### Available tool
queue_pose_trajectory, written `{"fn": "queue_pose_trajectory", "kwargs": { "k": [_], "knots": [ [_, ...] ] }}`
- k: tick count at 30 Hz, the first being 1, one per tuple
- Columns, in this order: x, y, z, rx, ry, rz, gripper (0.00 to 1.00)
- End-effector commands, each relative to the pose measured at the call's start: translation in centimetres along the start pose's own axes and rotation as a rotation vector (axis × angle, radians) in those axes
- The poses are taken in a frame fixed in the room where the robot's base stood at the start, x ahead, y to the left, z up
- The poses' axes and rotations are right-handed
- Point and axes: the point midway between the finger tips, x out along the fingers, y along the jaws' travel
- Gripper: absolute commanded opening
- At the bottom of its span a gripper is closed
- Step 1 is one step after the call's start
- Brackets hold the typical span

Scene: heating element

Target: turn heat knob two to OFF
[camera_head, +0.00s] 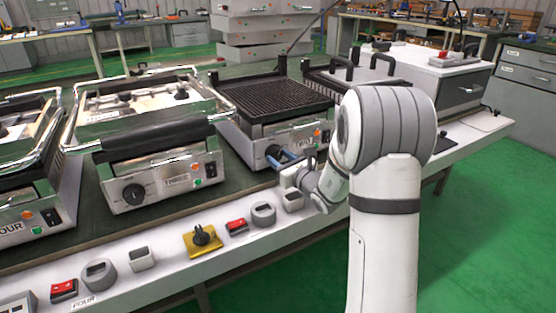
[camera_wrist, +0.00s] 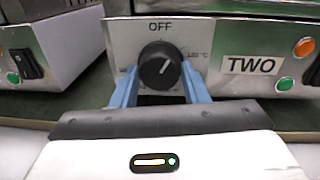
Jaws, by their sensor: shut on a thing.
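Heat knob two (camera_wrist: 160,65) is a round black dial on the metal front panel of the grill labelled TWO (camera_wrist: 252,65). Its white pointer line tilts up and to the right, to the right of the OFF mark (camera_wrist: 160,27) printed above it. My gripper (camera_wrist: 160,72) has one blue finger on each side of the knob and is shut on it. In the head view, my gripper (camera_head: 283,157) is at the front of the ribbed grill (camera_head: 272,97), and the knob is mostly hidden behind the fingers.
Grill THREE (camera_head: 155,170) stands to the left with its own black knob (camera_head: 133,194). An orange and a green light sit right of the TWO label. The bench front ledge (camera_head: 170,262) carries a yellow switch plate (camera_head: 202,240) and red switches.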

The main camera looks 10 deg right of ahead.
Motion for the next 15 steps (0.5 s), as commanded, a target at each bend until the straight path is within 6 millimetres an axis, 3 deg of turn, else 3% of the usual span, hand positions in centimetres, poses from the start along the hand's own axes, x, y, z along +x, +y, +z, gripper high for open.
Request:
{"fn": "queue_pose_trajectory", "kwargs": {
  "k": [15],
  "knots": [
    [-0.07, 0.3, -0.51, -0.257, 0.021, 0.016, 0.18]
  ]
}}
